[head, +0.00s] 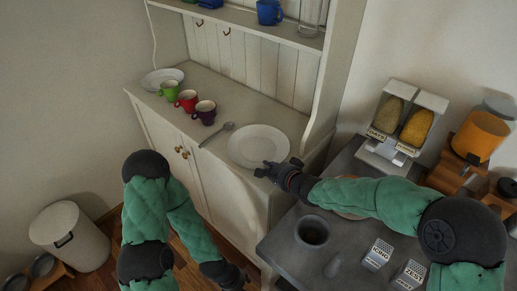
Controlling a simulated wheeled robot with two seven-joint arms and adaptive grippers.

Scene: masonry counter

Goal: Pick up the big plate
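My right gripper (265,169) reaches in from the right and is at the plate's near right rim. Its two dark fingertips look apart, so it appears open. I cannot tell whether it touches the rim. My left gripper (236,278) hangs low in front of the cupboard, well away from the plate. It is dark and small, and its fingers cannot be made out.
A spoon (216,135) and purple (205,112), red (187,100) and green (169,90) mugs stand left of the plate. A smaller white dish (162,79) is behind them. The grey counter (283,243) at right holds a dark pot (312,231), boxes and a cereal dispenser (402,125).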

